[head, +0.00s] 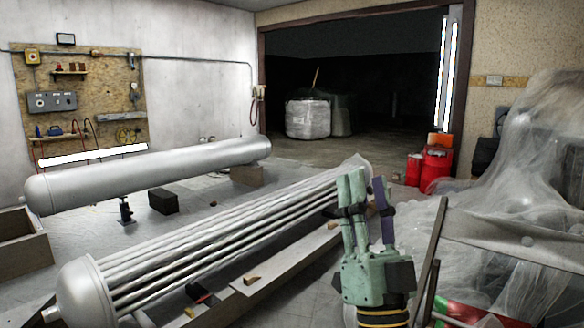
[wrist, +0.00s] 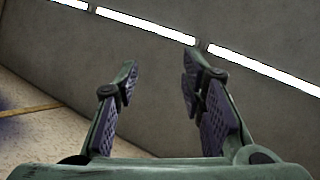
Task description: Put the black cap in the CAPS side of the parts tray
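I cannot make out the black cap or the CAPS side of a parts tray in either view. My gripper (head: 366,186) is raised in the right half of the head view, with its green and dark fingers pointing up. In the wrist view my gripper (wrist: 158,72) has its two padded fingers well apart with nothing between them. It faces a bare wall and long bright light strips and touches nothing that I can see.
A tube bundle (head: 215,255) and a long silver cylinder (head: 150,172) lie to the left. A dark box (head: 163,201) sits on the floor. Plastic sheeting (head: 530,180) covers the right. Red canisters (head: 434,165) stand by the doorway. Floor behind the cylinder looks clear.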

